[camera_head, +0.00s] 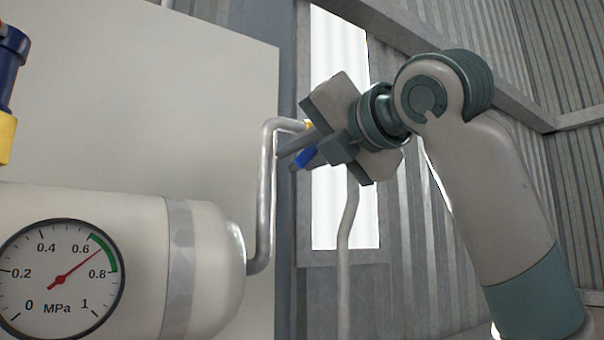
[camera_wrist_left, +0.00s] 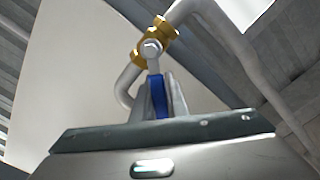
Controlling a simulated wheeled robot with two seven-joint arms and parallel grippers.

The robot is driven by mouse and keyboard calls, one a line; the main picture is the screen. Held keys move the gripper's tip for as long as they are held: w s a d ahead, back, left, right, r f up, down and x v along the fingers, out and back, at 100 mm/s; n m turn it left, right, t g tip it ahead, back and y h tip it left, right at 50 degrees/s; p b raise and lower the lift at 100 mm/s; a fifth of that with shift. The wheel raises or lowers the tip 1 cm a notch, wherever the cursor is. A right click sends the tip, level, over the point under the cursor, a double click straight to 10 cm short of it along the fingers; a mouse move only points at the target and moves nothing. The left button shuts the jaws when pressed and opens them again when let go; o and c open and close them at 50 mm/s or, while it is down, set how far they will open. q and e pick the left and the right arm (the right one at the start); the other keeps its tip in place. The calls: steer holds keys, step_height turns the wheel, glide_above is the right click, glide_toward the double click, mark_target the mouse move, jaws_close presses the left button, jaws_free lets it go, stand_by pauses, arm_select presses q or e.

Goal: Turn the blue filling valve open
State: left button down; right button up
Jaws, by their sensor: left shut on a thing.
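The blue filling valve is a brass body on a grey pipe with a flat lever, blue along its grip. In the head view the blue lever (camera_head: 306,157) shows between the fingers of my left gripper (camera_head: 293,158), and only a bit of the brass body (camera_head: 309,125) shows behind them. In the left wrist view the brass body (camera_wrist_left: 150,38) is clear, with a bolt at the lever's pivot. The blue lever (camera_wrist_left: 158,95) runs from there down between the fingers of my left gripper (camera_wrist_left: 166,88), which is shut on it. My right gripper is not in view.
A white tank (camera_head: 215,265) stands at the lower left, with a pressure gauge (camera_head: 60,275) whose needle points between 0.6 and 0.8 MPa. A grey pipe (camera_head: 267,190) rises from the tank's end to the valve. A blue and yellow fitting (camera_head: 8,100) is at the far left.

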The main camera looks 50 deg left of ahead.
arm_select(q)
steer(key=shift+s+r+m+b, duration=0.35)
steer(key=shift+m+b, duration=0.25)
steer(key=shift+m, duration=0.4)
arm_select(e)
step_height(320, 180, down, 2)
arm_select(q)
steer(key=c, duration=1.7)
jaws_free()
steer(key=shift+w, duration=0.1)
steer(key=shift+c, duration=0.2)
steer(key=shift+r, duration=0.1)
steer(key=shift+r, duration=0.1)
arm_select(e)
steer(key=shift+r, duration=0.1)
